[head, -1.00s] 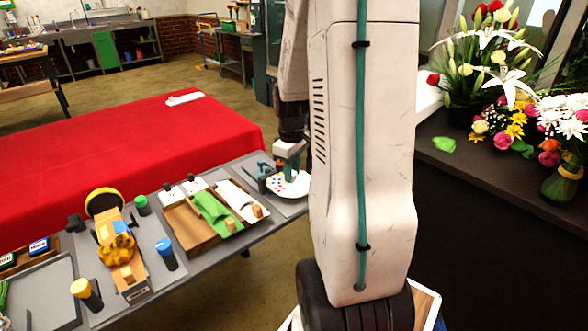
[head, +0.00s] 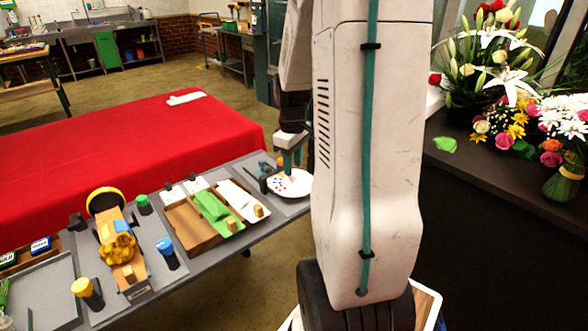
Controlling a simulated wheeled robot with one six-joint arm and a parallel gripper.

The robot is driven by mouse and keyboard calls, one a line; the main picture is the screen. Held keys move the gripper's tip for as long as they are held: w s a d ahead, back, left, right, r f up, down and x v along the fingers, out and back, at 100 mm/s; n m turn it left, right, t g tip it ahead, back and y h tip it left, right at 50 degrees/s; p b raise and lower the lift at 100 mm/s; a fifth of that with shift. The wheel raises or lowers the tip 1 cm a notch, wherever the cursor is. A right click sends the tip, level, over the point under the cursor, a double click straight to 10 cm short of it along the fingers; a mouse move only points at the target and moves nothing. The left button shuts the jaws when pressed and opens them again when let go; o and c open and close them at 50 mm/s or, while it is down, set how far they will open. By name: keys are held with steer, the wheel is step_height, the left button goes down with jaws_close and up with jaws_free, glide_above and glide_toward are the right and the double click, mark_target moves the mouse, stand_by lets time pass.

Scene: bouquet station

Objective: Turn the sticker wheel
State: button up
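The sticker wheel (head: 277,190) is a white disc with small coloured dots. It lies on a grey board at the right end of the workbench, partly hidden at its right by my arm. My gripper (head: 291,168) points down just above the wheel's back part, its teal fingers small in this view. A small pale upright piece shows on the disc below the fingers. I cannot tell whether the fingers touch it, or how far apart they are.
A teal tool (head: 262,170) stands left of the wheel. A wooden tray (head: 187,228) with green and white sheets lies nearer. A tape dispenser (head: 112,240) and capped bottles stand farther left. A red-covered table (head: 130,140) is behind; flowers (head: 495,75) stand at right.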

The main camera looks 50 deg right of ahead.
step_height(320, 180, up, 5)
steer(key=shift+r, duration=0.1)
steer(key=shift+s, duration=0.1)
stand_by(0.6)
